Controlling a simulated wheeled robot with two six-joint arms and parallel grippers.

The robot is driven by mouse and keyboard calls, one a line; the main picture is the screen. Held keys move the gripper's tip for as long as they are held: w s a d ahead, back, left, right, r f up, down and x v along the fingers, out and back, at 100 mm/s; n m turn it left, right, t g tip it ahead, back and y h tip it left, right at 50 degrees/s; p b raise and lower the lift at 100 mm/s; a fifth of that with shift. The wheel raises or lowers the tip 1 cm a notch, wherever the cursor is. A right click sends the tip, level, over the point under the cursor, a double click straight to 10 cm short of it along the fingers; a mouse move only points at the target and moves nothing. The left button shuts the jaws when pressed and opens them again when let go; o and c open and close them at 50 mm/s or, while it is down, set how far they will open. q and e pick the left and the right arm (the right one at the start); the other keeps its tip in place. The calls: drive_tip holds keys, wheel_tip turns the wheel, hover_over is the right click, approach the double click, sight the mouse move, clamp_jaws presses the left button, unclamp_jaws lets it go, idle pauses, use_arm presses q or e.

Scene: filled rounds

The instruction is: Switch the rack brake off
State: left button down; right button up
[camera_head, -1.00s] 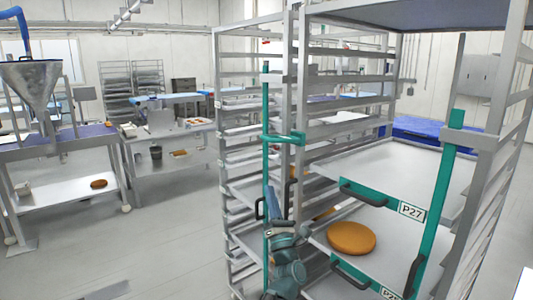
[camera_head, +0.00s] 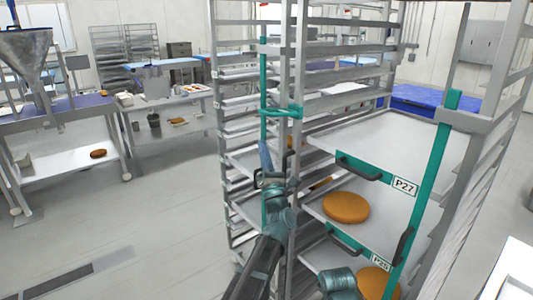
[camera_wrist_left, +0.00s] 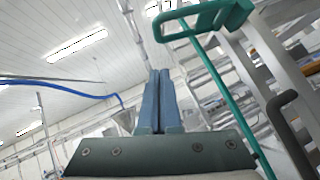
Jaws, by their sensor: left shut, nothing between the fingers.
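The rack (camera_head: 292,170) is a tall grey metal frame with several shelves. A teal rod runs up its near left post, with a teal bracket (camera_head: 282,111) across it. A black handle (camera_head: 258,180) sits beside the post. I cannot tell which part is the brake. My left gripper (camera_head: 265,146) has blue fingers and is shut and empty, pointing up just below the bracket. In the left wrist view its shut fingers (camera_wrist_left: 159,74) are left of the teal bracket (camera_wrist_left: 190,22) and rod, apart from them in the picture. My right gripper is not in view.
Trays labelled P27 (camera_head: 403,187) and P26 (camera_head: 380,262) jut from the rack on the right, with orange rounds (camera_head: 346,207) on them. A second teal bar (camera_head: 437,195) stands at right. Tables (camera_head: 62,180) stand at left. The floor (camera_head: 150,225) between is clear.

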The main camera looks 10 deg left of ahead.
use_arm(q)
drive_tip(key=w+r+p, duration=0.3)
drive_tip(key=r+p, duration=0.2)
drive_tip(key=r, duration=0.1)
drive_tip(key=shift+w+a, duration=0.25)
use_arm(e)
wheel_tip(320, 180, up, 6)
use_arm(q)
drive_tip(key=shift+r, duration=0.1)
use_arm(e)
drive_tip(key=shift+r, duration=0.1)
use_arm(q)
drive_tip(key=w+d+r+m+h+p, duration=0.3)
drive_tip(key=r+m+h+p, duration=0.2)
drive_tip(key=p, duration=0.6)
drive_tip(key=w+d+r+m+g+h+p, duration=0.1)
drive_tip(key=w+r+m+h+p, duration=0.3)
drive_tip(key=r+m+p, duration=0.4)
drive_tip(key=shift+w+d+r+h+p, duration=0.3)
drive_tip(key=shift+d+h+p, duration=0.45)
drive_tip(key=shift+p, duration=0.85)
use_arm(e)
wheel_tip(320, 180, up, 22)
use_arm(q)
drive_tip(key=shift+d, duration=0.2)
